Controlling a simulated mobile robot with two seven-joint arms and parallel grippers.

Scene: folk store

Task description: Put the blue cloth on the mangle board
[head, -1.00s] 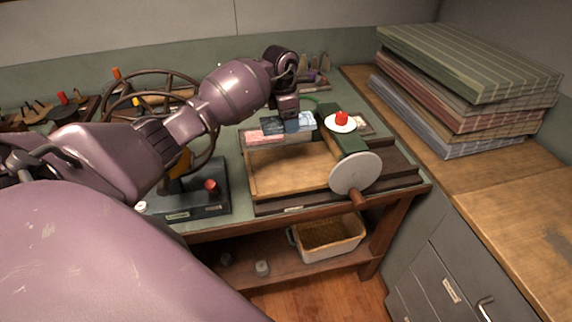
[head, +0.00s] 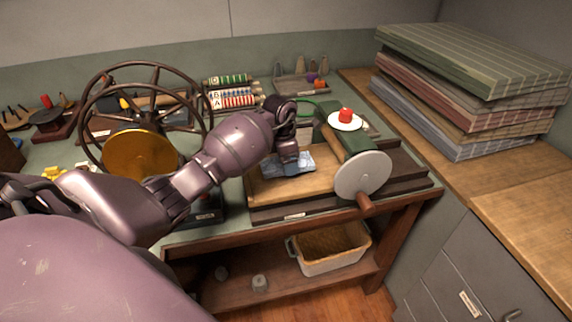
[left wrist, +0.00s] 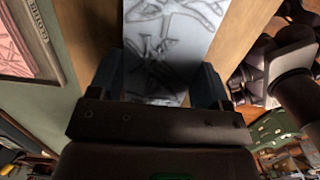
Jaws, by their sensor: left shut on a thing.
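The blue cloth (head: 300,164) is a small patterned piece over the back part of the wooden mangle board (head: 312,187). It looks greyish white in the left wrist view (left wrist: 168,38). My left gripper (head: 291,166) points down and is shut on the cloth; its fingers also show on both sides of it in the left wrist view (left wrist: 158,90). The cloth is at or just above the board; I cannot tell whether it touches. The mangle's green roller part (head: 346,136) and grey disc (head: 362,174) stand right of the cloth. My right gripper is not in view.
A large spoked wheel (head: 150,75) stands left of my arm. Striped bottles or rolls (head: 230,97) stand behind. The board's front is clear.

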